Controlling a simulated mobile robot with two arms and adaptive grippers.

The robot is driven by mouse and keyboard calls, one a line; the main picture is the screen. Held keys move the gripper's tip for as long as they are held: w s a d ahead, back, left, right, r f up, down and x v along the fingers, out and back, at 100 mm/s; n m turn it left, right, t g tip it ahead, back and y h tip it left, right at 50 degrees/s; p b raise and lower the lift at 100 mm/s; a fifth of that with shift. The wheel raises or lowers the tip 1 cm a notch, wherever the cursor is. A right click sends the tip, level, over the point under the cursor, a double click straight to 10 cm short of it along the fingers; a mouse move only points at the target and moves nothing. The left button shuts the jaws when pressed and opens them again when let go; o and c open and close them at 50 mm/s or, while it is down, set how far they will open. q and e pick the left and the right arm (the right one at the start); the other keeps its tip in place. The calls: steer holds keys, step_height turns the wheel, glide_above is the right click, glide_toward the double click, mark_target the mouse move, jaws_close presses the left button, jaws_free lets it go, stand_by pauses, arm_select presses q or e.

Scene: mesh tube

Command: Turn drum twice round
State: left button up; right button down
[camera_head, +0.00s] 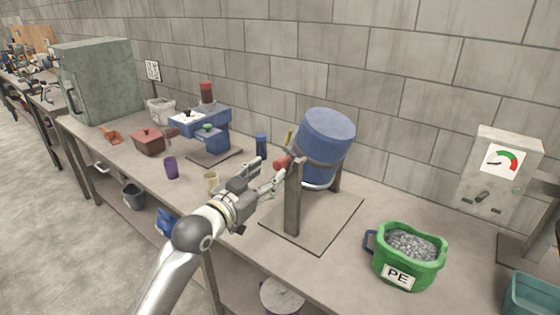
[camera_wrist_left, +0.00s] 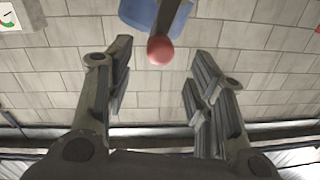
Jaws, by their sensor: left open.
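The drum (camera_head: 326,139) is a blue cylinder hung tilted on a stand with grey posts (camera_head: 292,202) and a base plate. A red knob (camera_head: 283,162) is at the drum's left side, by the front post's top. My left gripper (camera_head: 268,176) is open, just left of the red knob. In the left wrist view, the open fingers (camera_wrist_left: 158,88) point at the red knob (camera_wrist_left: 160,51), which is beyond their tips and slightly left of centre. Part of the blue drum (camera_wrist_left: 152,14) shows behind it. My right gripper is not in view.
A green bucket (camera_head: 408,262) marked PE, full of grey pellets, stands right of the stand. A grey box with a dial (camera_head: 500,170) is farther right. A blue machine (camera_head: 207,132), purple cup (camera_head: 171,167) and beige cup (camera_head: 211,182) stand left. A block wall is behind.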

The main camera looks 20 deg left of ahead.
mark_target(277, 167)
arm_select(q)
steer(key=p+x, duration=0.1)
steer(key=x, duration=0.5)
steer(key=shift+w, duration=0.2)
steer(key=shift+f, duration=0.1)
jaws_close()
